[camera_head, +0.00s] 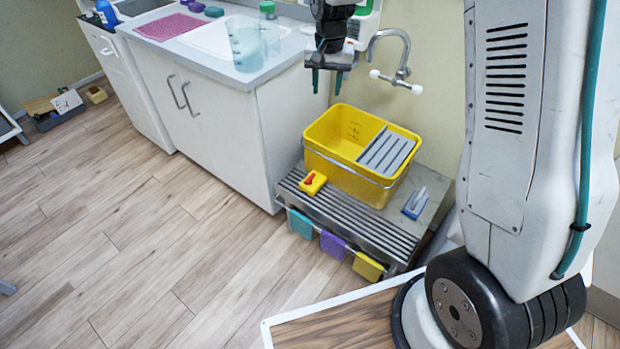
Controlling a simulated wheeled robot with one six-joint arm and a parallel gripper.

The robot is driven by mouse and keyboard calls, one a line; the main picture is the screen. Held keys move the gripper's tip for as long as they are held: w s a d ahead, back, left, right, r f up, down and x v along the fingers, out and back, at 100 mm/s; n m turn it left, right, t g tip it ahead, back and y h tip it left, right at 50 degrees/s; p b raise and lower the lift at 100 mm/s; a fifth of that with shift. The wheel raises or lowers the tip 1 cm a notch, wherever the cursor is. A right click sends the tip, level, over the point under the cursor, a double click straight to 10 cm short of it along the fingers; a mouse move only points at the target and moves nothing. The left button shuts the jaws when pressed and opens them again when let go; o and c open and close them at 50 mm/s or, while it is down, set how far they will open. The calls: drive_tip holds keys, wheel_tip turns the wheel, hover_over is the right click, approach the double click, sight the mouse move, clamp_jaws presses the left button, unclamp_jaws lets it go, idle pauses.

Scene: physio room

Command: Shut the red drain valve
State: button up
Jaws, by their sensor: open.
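A small yellow block with a red lever on top, which looks like the red drain valve (309,178), sits low at the front left of the yellow tub (340,180). The lever is too small for me to tell its exact setting. My gripper (327,82) hangs pointing down, above and behind the tub in the picture, with its two teal fingers apart and nothing between them. It is clear of the valve.
The tub stands on a slatted metal bench (350,225) with cloths hanging in front. A blue-and-grey tool (415,203) lies on its right. A wall tap (398,75) is right of my gripper. A white cabinet (225,125) stands left; the floor is open.

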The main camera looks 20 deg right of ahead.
drive_tip(key=w+f+m, duration=0.1)
drive_tip(key=w+f, duration=0.4)
drive_tip(key=f, duration=0.5)
drive_tip(key=w+f+m, duration=0.1)
drive_tip(key=w+f, duration=0.3)
drive_tip(key=f, duration=0.6)
hover_over(310, 177)
wheel_tip(310, 177, down, 10)
drive_tip(key=shift+m+g, duration=0.3)
drive_tip(key=shift+m, duration=0.6)
wheel_tip(310, 177, down, 18)
